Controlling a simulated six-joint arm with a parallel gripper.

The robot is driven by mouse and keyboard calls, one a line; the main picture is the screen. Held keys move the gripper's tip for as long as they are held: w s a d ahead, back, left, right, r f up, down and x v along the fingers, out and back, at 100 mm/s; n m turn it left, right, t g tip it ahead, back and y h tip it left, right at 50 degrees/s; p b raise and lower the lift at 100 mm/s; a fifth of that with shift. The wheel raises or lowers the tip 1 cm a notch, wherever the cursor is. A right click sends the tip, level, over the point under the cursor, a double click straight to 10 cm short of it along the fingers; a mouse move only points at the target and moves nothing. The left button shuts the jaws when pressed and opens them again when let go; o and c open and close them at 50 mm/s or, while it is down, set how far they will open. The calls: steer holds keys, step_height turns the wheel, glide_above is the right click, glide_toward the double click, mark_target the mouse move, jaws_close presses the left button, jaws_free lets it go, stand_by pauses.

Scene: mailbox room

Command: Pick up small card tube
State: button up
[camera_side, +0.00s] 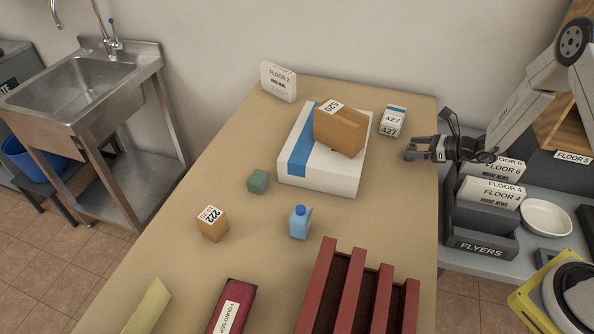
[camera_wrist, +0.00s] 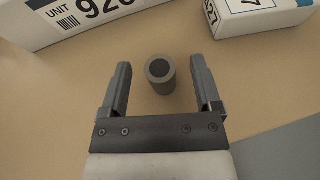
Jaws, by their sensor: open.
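The small card tube (camera_wrist: 160,80) is a short grey-brown cylinder with a dark round opening facing the wrist camera. It appears to stand upright on the tan table. My gripper (camera_wrist: 160,66) is open, with one finger on each side of the tube and a visible gap on both sides. In the side view my gripper (camera_side: 414,149) is low over the table's right edge. I cannot make out the tube in that view; the gripper seems to hide it.
A white box marked 427 (camera_side: 393,122) stands close behind my gripper. A large white and blue box (camera_side: 300,172) with a brown carton (camera_side: 340,130) on top lies to the left. A grey shelf with flyers (camera_side: 482,246) is beside the table. The table front holds a red rack (camera_side: 350,290).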

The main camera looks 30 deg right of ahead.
mark_target(403, 156)
steer(key=shift+f+x, duration=0.2)
steer(key=shift+x, duration=1.35)
jaws_close()
